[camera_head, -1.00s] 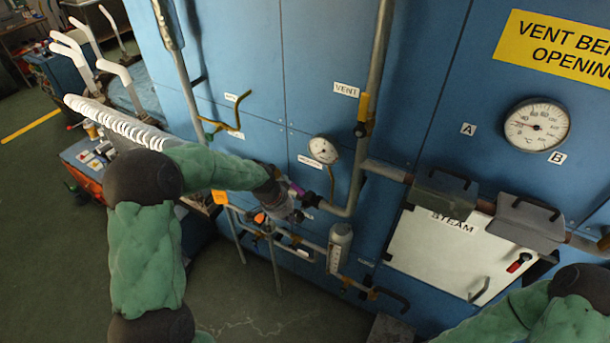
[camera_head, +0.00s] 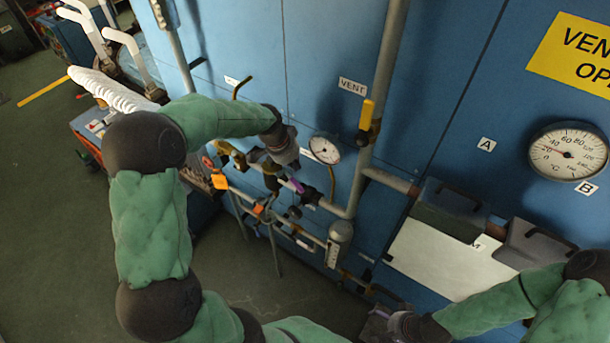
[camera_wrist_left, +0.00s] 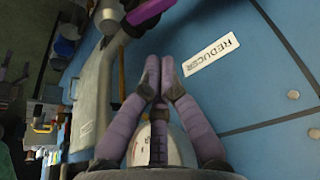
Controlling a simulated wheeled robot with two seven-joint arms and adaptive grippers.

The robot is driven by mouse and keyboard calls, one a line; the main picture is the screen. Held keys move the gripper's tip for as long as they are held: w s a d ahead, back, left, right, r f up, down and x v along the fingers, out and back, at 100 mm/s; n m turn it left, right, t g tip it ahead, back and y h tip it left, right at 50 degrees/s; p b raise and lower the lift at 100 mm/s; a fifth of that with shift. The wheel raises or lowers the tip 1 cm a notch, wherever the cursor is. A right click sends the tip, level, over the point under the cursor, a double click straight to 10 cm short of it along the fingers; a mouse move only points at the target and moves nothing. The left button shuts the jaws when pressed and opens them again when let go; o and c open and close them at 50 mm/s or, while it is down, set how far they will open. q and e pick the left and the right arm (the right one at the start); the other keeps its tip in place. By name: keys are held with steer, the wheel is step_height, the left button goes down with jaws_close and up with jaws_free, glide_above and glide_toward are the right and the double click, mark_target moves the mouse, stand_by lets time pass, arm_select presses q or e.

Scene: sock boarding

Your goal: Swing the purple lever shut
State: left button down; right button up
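The purple lever (camera_head: 297,186) sticks out of the valve pipework below and left of the small round gauge (camera_head: 325,150). It also shows at the top of the left wrist view (camera_wrist_left: 150,10), at a slant beside a grey pipe. My left gripper (camera_wrist_left: 160,75) has its fingertips together, with nothing seen between them. It is apart from the lever. In the head view my left wrist stands just above the lever, and its fingers are hard to make out. My right gripper (camera_head: 380,322) is low at the right, in front of the panel, its fingers unclear.
A grey vertical pipe with a yellow-handled valve (camera_head: 367,115) stands right of the gauge. A REDUCER label (camera_wrist_left: 212,53) is on the blue panel. An orange tag (camera_head: 219,181) and more valves lie at left. A white panel (camera_head: 440,262) is at lower right.

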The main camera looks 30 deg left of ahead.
mark_target(299, 184)
arm_select(q)
steer(key=shift+s, duration=0.1)
steer(key=x, duration=1)
steer(key=shift+s+a+m+b, duration=0.15)
steer(key=shift+s+m+b, duration=0.25)
steer(key=shift+m, duration=0.2)
stand_by(0.5)
steer(key=shift+s+a+m+h+b, duration=0.15)
steer(key=shift+s+m+h+b, duration=0.15)
steer(key=shift+s+m+b, duration=0.25)
steer(key=s+a+m+g+h+b, duration=0.1)
steer(key=s+a+m+g+b, duration=0.2)
steer(key=a+m+b, duration=0.3)
steer(key=s+m+b, duration=0.1)
steer(key=m, duration=0.3)
steer(key=shift+s+m+h, duration=0.3)
steer(key=shift+s+m, duration=0.05)
steer(key=shift+s, duration=0.05)
steer(key=shift+r, duration=0.1)
